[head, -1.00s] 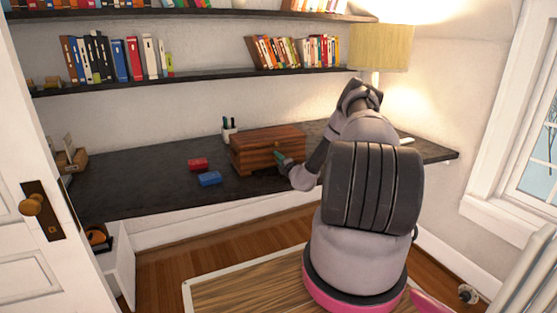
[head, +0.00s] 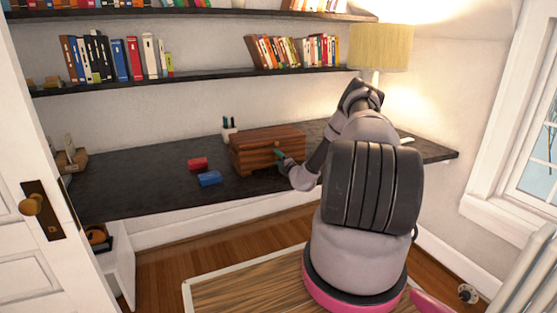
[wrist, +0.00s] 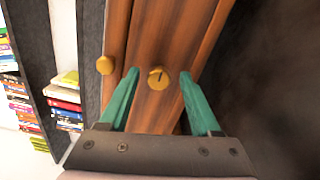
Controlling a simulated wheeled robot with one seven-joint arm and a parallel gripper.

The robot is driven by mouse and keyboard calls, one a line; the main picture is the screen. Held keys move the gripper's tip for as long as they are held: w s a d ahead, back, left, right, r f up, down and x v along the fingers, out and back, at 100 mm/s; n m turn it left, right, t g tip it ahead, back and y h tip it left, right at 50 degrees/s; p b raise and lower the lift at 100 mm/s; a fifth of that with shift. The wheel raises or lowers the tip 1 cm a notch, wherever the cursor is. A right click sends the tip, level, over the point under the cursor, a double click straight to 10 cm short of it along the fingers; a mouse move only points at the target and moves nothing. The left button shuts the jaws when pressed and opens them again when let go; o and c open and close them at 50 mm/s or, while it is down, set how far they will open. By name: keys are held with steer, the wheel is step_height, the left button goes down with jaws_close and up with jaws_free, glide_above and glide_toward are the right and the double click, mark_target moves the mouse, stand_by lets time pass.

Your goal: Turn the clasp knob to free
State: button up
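A brown wooden box (head: 262,153) stands on the dark desk, and its front fills the middle of the wrist view (wrist: 170,40). A round brass clasp knob (wrist: 158,78) with a dark mark on its face sits on the box front. A second brass knob (wrist: 105,65) sits to its left in the wrist view, nearer the lid. My gripper (wrist: 157,75) has green fingers spread apart on either side of the clasp knob, with visible gaps. In the head view my gripper (head: 279,154) is at the box's front, and the clasp knob cannot be clearly made out there.
Book shelves (head: 200,77) run above. A lamp (head: 381,48) stands at the right.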

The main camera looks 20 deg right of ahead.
steer(key=s, duration=1)
steer(key=shift+s+d, duration=0.2)
steer(key=shift+s, duration=0.2)
